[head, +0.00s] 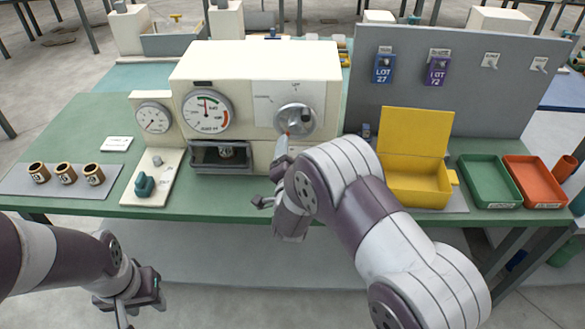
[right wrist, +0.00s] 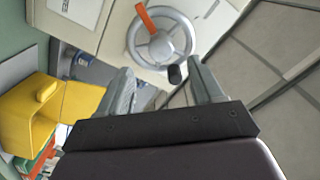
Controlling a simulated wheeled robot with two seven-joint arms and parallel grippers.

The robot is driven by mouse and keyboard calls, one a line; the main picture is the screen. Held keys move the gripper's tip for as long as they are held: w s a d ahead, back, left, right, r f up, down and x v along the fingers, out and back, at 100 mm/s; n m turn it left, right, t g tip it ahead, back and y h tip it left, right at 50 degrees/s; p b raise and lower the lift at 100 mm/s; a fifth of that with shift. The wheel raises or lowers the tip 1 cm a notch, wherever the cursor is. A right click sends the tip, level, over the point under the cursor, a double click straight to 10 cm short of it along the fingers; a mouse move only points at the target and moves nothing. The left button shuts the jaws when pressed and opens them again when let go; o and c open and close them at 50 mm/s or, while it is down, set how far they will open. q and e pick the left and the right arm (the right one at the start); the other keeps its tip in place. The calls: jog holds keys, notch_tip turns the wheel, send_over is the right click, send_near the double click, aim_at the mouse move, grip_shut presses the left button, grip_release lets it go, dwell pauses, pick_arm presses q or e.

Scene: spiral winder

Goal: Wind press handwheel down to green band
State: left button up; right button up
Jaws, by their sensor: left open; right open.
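The press is a cream box (head: 255,62) on the green table in the head view. Its grey round handwheel (head: 295,121) is at the front right and has a dark knob. In the right wrist view the handwheel (right wrist: 160,42) shows an orange mark at its rim. The large gauge (head: 207,111) has green and red arcs; its needle points nearly straight up, and I cannot tell its exact place against the green. My right gripper (head: 275,178) is open, below and in front of the wheel, apparently empty. My left gripper (head: 138,298) is open in front of the table.
A small gauge (head: 153,118) stands left of the press, above a teal-handled device (head: 145,185). Brown cups stand on a grey mat (head: 18,181) at left. A yellow box (head: 415,185), green tray (head: 488,201) and orange tray (head: 537,202) lie right of my right arm.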

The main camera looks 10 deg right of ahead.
jog(key=v, duration=0.5)
jog(key=shift+s+b, duration=0.1)
jog(key=shift+b, duration=0.25)
dwell(2.2)
